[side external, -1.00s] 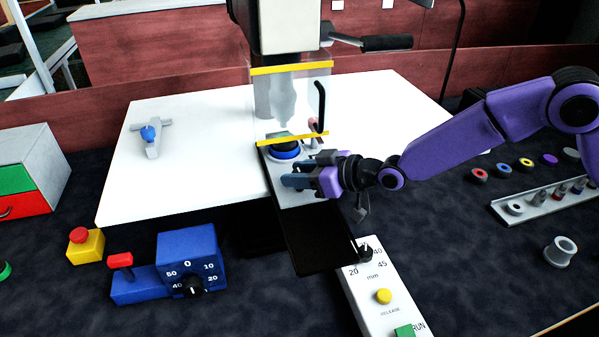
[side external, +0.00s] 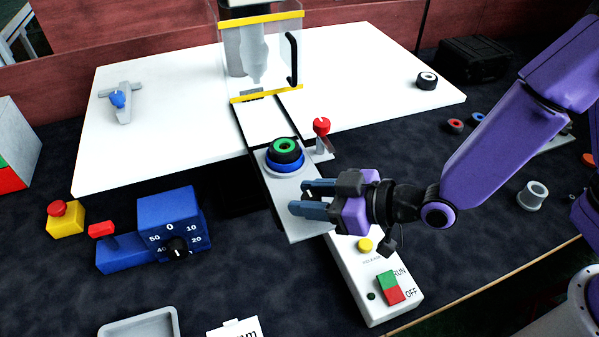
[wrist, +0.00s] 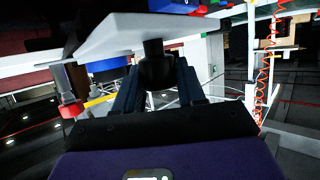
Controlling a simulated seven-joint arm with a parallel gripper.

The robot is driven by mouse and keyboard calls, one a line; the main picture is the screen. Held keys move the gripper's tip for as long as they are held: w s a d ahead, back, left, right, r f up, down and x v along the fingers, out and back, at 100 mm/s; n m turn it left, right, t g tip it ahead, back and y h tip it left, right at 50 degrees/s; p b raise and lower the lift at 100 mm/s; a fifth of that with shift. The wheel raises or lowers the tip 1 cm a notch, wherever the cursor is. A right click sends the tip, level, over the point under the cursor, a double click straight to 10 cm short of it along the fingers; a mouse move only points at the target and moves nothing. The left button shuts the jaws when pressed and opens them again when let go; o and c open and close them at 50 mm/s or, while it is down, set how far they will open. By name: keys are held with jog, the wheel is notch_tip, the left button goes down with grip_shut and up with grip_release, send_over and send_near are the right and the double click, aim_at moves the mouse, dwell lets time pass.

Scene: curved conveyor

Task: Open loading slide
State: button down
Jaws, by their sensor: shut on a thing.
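The loading slide (side external: 308,229) is a light grey plate on a dark rail, drawn out toward the front from under the clear guard (side external: 262,55). It carries a blue round seat (side external: 286,163) with a black and green ring (side external: 284,147) on it. My gripper (side external: 299,197) is at the slide's front right. In the wrist view, its fingers are shut on a black knob (wrist: 156,68) below the slide's grey plate (wrist: 150,35). In the side view, the knob is mostly hidden by the fingers.
A white control box (side external: 380,285) with yellow and red-green buttons lies just in front of the slide. A red-knobbed lever (side external: 321,128) stands to the slide's right. A blue dial box (side external: 172,225) is to the left. A black ring (side external: 427,81) sits on the white table (side external: 170,130).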

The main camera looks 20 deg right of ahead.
jog(key=shift+s, duration=1.25)
jog(key=c, duration=0.7)
grip_release()
jog(key=shift+c, duration=0.2)
jog(key=v, duration=1.7)
jog(key=shift+s+d+r, duration=0.1)
jog(key=shift+d+r, duration=0.05)
